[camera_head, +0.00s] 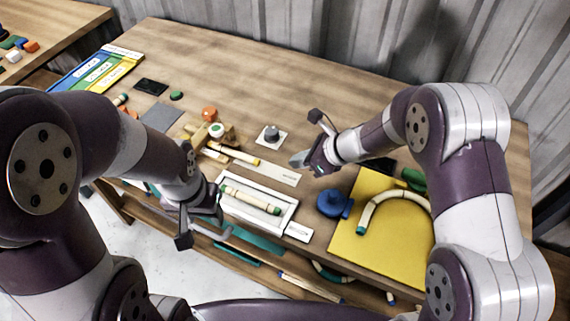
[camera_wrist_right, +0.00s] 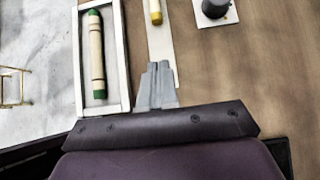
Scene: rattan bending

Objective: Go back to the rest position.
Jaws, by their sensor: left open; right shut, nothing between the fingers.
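My left gripper (camera_head: 196,222) is open and empty, at the front edge of the table, left of the white tray (camera_head: 290,222). My right gripper (camera_head: 298,161) is shut and empty, above the table behind the tray. Its closed fingers also show in the right wrist view (camera_wrist_right: 157,85). A straight rattan piece (camera_head: 250,200) with green ends lies in the tray; it also shows in the right wrist view (camera_wrist_right: 96,53). A bent rattan piece (camera_head: 385,203) with green ends lies on the yellow board (camera_head: 375,255) at the right.
A blue round object (camera_head: 333,204) sits at the yellow board's left edge. A grey knob on a white plate (camera_head: 271,135) stands behind the tray. A colored panel (camera_head: 97,70) lies at the far left. The back middle of the table is clear. A corrugated wall stands behind.

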